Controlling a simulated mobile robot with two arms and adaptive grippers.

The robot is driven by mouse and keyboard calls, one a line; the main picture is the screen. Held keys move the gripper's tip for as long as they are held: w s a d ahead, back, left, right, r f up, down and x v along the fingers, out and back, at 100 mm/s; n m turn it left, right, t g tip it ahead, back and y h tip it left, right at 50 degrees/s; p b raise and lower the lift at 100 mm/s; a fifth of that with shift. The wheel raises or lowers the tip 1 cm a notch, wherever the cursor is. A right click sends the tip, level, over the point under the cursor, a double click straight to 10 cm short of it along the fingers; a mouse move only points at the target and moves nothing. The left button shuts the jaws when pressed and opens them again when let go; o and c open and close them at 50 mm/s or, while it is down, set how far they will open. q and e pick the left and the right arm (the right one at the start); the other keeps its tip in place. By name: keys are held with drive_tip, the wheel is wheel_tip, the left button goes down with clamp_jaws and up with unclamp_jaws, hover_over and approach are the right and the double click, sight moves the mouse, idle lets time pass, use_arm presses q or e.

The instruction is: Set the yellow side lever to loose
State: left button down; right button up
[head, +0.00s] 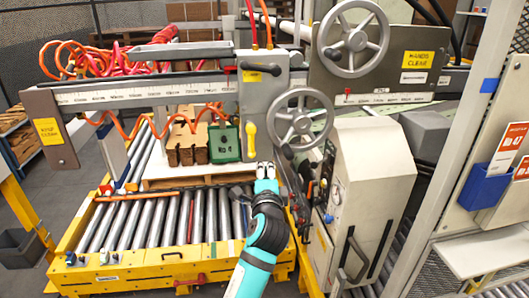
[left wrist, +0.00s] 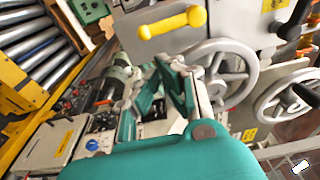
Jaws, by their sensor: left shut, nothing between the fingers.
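The yellow side lever (head: 250,141) hangs downward on the lower part of the grey machine head (head: 262,98). In the left wrist view the lever (left wrist: 172,23) lies across the top, with a round knob at each end. My left gripper (head: 266,170) is just below and right of the lever's lower end in the head view. In the left wrist view my left gripper (left wrist: 168,66) is shut and empty, with its fingertips apart from the lever. No marking for loose is readable. My right gripper is not in view.
Two handwheels (head: 352,38) (head: 303,119) stand right of the lever, the lower one close by. A green block (head: 224,143) and brown blocks (head: 187,146) sit behind the lever, left of it. A roller conveyor (head: 170,218) lies below. A beige cabinet (head: 372,180) stands right of my arm.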

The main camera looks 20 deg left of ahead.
sight(251, 140)
use_arm(q)
drive_tip(key=p+x, duration=0.2)
drive_tip(key=x, duration=0.7)
drive_tip(key=shift+w+a+f, duration=0.1)
